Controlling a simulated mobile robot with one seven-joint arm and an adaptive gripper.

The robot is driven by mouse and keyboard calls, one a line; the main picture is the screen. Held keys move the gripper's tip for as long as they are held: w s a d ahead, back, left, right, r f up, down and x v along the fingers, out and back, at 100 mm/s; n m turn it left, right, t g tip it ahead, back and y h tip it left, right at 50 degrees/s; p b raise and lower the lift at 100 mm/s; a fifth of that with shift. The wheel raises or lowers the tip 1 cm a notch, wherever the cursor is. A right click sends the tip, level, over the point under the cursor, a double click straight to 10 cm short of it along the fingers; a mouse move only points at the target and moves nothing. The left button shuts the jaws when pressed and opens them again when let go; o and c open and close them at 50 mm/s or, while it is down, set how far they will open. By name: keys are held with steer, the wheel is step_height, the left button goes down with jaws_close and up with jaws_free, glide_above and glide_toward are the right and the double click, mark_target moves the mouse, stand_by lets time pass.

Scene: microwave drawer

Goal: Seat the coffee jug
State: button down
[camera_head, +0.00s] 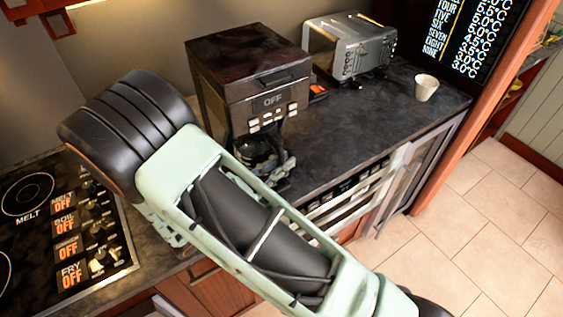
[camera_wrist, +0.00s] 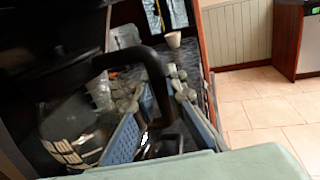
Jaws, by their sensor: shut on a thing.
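The dark coffee machine (camera_head: 240,85) stands on the counter with "OFF" on its front. The coffee jug (camera_head: 262,157) shows as dark glass low in the front of the machine, partly covered by my arm. I cannot tell whether its base rests on the machine's plate. In the wrist view the jug's black handle (camera_wrist: 148,57) curves down between the two blue-padded fingers of my gripper (camera_wrist: 154,95). My gripper is shut on the handle. The jug's body is dark and blurred at the left there. My arm mostly hides the gripper in the head view.
A silver toaster (camera_head: 350,45) stands right of the machine and a white cup (camera_head: 426,87) sits farther right. A stove with knobs (camera_head: 65,220) is at the left. The counter (camera_head: 345,135) is clear between machine and cup. An open-looking glass door (camera_head: 410,185) is below.

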steer(key=c, duration=1.9)
jaws_free()
steer(key=shift+f, duration=0.1)
steer(key=shift+s+a, duration=0.1)
steer(key=v, duration=1.1)
steer(key=shift+s+a, duration=0.25)
steer(key=shift+s, duration=0.05)
